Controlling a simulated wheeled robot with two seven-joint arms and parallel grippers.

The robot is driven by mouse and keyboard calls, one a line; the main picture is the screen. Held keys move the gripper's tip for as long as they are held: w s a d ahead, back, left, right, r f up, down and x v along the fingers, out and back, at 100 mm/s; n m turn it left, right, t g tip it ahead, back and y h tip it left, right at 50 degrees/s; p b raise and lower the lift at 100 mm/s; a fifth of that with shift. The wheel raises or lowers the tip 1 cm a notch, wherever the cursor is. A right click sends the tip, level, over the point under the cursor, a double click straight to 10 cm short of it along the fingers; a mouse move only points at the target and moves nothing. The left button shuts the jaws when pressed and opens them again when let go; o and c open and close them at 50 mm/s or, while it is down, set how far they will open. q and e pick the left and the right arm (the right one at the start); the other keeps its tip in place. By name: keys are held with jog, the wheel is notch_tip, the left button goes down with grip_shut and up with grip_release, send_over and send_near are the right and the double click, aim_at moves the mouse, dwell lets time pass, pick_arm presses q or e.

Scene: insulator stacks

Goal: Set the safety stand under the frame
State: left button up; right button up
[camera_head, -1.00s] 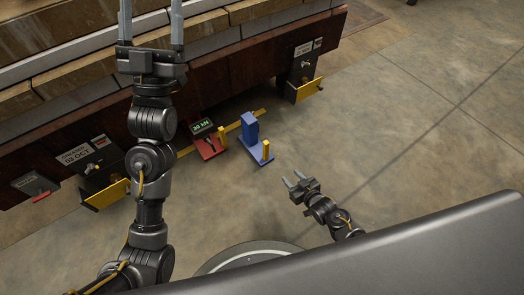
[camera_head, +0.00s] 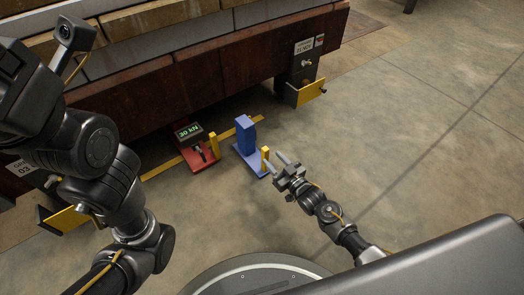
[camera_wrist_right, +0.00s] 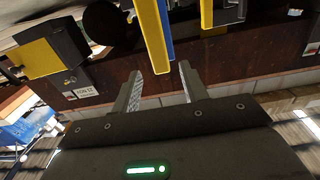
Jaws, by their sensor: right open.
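The safety stand (camera_head: 246,140) is blue, with an upright blue block on a flat blue base and a yellow handle post at its near right corner. It stands on the floor just outside the frame (camera_head: 200,85), a dark red-brown beam structure. My right gripper (camera_head: 273,172) is open beside the yellow post, its fingers pointing at it. In the right wrist view a yellow post with a blue edge (camera_wrist_right: 152,35) shows between and beyond the open fingertips (camera_wrist_right: 160,68). I cannot tell whether they touch it. My left arm crosses the left side; its gripper is out of view.
A red jack-like unit (camera_head: 203,158) with a "30 kN" display stands left of the stand. A yellow strip (camera_head: 165,167) runs along the floor by the frame. A yellow-plated bracket (camera_head: 305,94) hangs at the frame's right end. The floor to the right is clear.

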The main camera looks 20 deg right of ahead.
aim_at(267, 153)
jog(key=b+x, duration=0.1)
jog(key=x, duration=0.2)
jog(key=b+x, duration=0.2)
jog(key=x, duration=0.1)
jog(key=shift+f, duration=0.25)
jog(key=shift+w+a+r+b, duration=0.1)
jog(key=shift+w+a+b, duration=0.05)
jog(key=shift+w, duration=0.25)
jog(key=shift+w+a+r+b, duration=0.1)
jog(key=shift+w+b, duration=0.05)
jog(key=shift+w, duration=0.2)
jog(key=shift+c, duration=0.2)
grip_shut()
